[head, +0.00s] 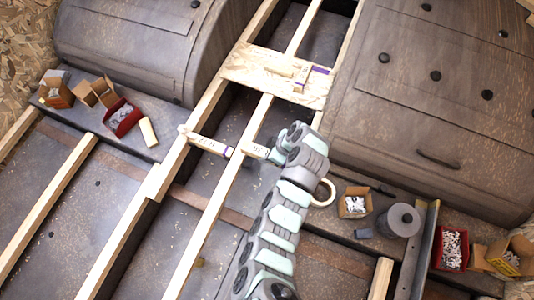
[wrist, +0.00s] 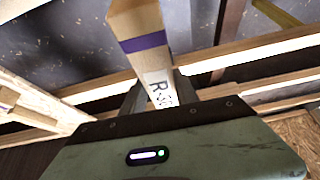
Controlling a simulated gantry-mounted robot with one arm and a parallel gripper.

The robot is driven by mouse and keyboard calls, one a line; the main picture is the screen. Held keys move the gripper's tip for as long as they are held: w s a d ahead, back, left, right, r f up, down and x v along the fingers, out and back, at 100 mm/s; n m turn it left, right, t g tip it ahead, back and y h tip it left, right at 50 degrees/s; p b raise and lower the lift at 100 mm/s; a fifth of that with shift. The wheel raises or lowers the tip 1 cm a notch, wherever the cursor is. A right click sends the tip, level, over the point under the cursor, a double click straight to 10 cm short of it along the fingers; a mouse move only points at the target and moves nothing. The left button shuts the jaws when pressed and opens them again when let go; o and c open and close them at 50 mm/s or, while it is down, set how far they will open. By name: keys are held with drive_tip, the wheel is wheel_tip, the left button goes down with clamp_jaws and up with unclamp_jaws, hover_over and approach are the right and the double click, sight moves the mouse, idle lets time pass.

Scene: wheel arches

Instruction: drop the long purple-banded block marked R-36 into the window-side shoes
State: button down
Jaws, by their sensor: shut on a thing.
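The long pale wood block marked R-36 (wrist: 143,62) has a purple band near its far end, and the black lettering is partly hidden by my jaws. My gripper (wrist: 158,98) is shut on it. In the head view my gripper (head: 272,155) holds the block (head: 256,151) by the middle wooden rail, its free end pointing left. I cannot tell whether it touches the rail. Another marked block (head: 207,144) with a purple band spans the gap between the left and middle rails. The shoes are too small to make out.
A plywood board (head: 250,70) bridges the rails farther back, with blocks (head: 301,77) on it. Dark wheel arches rise at both sides. Open boxes (head: 122,117) of fasteners stand at left; more boxes (head: 354,203) and a grey canister (head: 399,220) stand at right.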

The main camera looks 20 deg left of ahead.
drive_tip(key=shift+s+f+b, duration=0.1)
drive_tip(key=shift+f+b, duration=0.8)
drive_tip(key=shift+f, duration=0.85)
wheel_tip(320, 180, down, 8)
drive_tip(key=b, duration=0.4)
drive_tip(key=shift+b, duration=0.4)
drive_tip(key=shift+f, duration=0.3)
drive_tip(key=c, duration=0.9)
unclamp_jaws()
drive_tip(key=shift+o, duration=0.2)
drive_tip(key=shift+r, duration=0.1)
drive_tip(key=p+v, duration=0.3)
drive_tip(key=v, duration=0.7)
drive_tip(key=shift+d+r, duration=0.15)
drive_tip(key=shift+r, duration=0.15)
